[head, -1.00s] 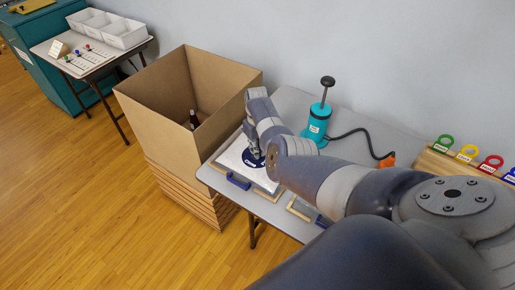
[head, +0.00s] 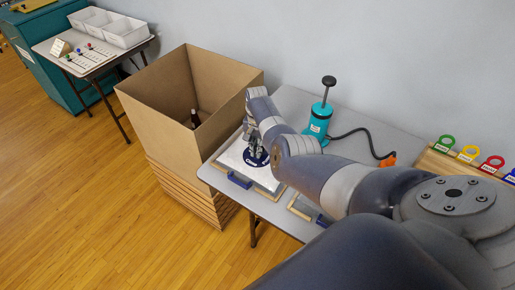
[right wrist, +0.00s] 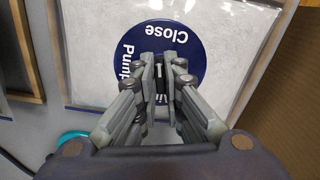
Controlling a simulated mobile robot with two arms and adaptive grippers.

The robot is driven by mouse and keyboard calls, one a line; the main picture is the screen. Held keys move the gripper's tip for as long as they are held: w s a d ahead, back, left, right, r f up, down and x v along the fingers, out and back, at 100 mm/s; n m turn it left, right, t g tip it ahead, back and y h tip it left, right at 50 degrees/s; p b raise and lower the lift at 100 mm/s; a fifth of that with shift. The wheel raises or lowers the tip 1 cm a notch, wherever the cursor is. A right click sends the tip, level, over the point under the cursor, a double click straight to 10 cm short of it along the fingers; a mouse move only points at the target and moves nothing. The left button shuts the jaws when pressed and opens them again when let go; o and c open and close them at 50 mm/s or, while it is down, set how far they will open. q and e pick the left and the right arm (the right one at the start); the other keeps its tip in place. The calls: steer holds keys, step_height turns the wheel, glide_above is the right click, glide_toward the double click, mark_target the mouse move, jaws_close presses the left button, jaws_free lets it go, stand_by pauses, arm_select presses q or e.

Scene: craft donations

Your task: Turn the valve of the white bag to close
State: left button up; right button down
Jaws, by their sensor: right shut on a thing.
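The white bag (head: 229,157) lies flat on the table in a light wooden frame. It also fills the upper part of the right wrist view (right wrist: 88,50). Its valve is a round dark blue dial (right wrist: 196,58) lettered "Close" and "Pump", with other lettering partly hidden by my fingers. My right gripper (right wrist: 161,70) is over the middle of the dial, shut on the valve's handle, which is mostly hidden between the fingers. In the head view, my right gripper (head: 254,150) points down onto the bag. My left gripper is not in view.
A teal pump (head: 319,122) with a black hose stands behind my right arm. An open cardboard box (head: 160,117) holding a dark bottle (head: 194,118) stands left of the table (head: 213,178). Coloured rings (head: 468,152) sit on a wooden rack at the right.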

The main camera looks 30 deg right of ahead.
steer(key=shift+m, duration=1.5)
steer(key=c, duration=1.7)
jaws_free()
steer(key=shift+r, duration=0.1)
step_height(320, 180, up, 12)
